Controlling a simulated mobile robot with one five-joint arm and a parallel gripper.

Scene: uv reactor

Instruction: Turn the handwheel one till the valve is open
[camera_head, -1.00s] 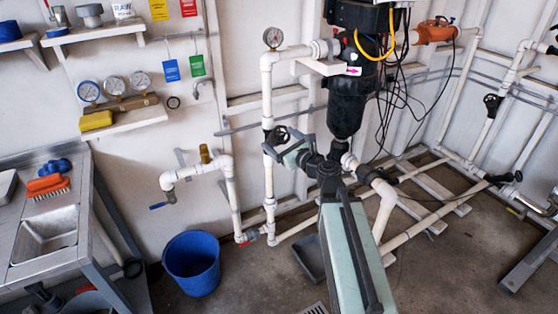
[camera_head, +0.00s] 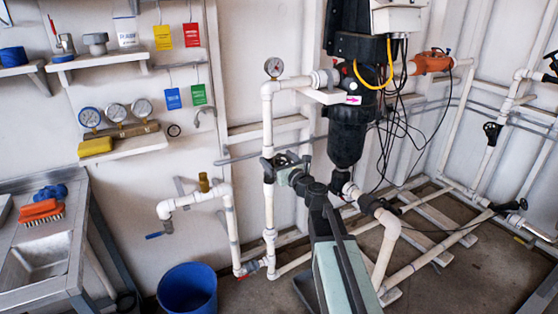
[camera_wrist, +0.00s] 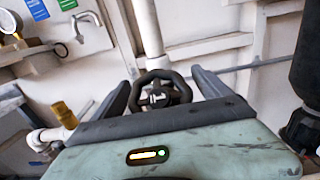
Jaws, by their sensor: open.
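My gripper (camera_wrist: 166,84) is open. Its dark fingers stand to the left and right of the wheel, with visible space beside the rim. In the head view my gripper (camera_head: 286,164) is at the valve on the upright pipe below the round gauge, and it hides much of the wheel. I cannot tell whether the fingers touch the wheel or how far the valve is open.
A black reactor housing (camera_head: 345,135) with loose cables stands right of my gripper. A brass-topped pipe loop (camera_head: 204,188) is to the left. A blue bucket (camera_head: 187,288) stands on the floor. A steel sink bench (camera_head: 45,255) is at lower left.

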